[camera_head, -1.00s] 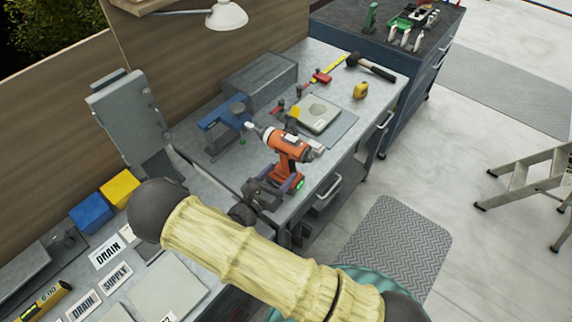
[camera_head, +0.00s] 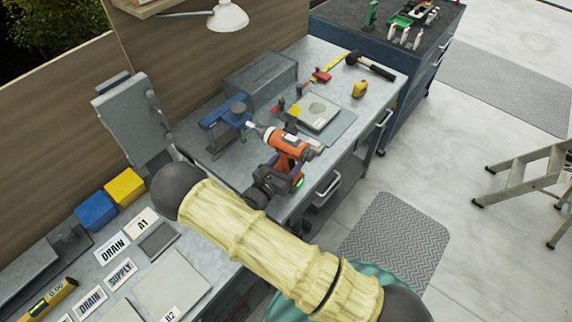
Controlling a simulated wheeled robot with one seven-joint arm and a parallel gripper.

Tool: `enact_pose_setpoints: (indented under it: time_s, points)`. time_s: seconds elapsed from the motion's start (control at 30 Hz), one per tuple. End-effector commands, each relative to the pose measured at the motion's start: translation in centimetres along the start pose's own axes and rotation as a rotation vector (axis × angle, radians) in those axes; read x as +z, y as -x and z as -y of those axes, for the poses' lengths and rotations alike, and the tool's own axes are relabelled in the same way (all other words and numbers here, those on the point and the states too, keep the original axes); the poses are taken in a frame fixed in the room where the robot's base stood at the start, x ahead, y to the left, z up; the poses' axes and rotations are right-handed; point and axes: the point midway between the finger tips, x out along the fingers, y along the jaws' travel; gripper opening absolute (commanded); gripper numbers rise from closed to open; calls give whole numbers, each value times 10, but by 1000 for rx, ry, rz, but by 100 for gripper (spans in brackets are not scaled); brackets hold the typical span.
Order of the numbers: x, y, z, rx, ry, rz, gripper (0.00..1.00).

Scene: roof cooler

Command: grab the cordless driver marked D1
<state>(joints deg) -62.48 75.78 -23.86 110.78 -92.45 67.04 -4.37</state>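An orange and black cordless driver (camera_head: 287,145) stands upright on the grey workbench near its front edge, its nose pointing left toward a blue vise. A D1 mark cannot be read on it. A green spot (camera_head: 300,183) shows low down beside its base. My dark gripper (camera_head: 280,180) is at the driver's handle, below the orange body. The gripper and my arm hide most of the handle and base. I cannot tell whether the fingers are closed on the handle or only around it.
Behind are a grey box (camera_head: 260,80), a small scale-like plate (camera_head: 318,112), a yellow tape measure (camera_head: 360,89) and a mallet (camera_head: 370,66). Labels, blue and yellow bins (camera_head: 124,187) lie front left.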

Motion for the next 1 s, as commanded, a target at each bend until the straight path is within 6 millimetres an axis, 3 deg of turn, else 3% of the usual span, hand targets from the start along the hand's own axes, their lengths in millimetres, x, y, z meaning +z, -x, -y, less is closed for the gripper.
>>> enact_pose_setpoints:
  time_s: [0.23, 0.53, 1.0]
  points:
    - [0, 0, 0, 0, 0, 0, 60]
    - [0, 0, 0, 0, 0, 0, 1]
    - [4, 0, 0, -2, -3, 6, 0]
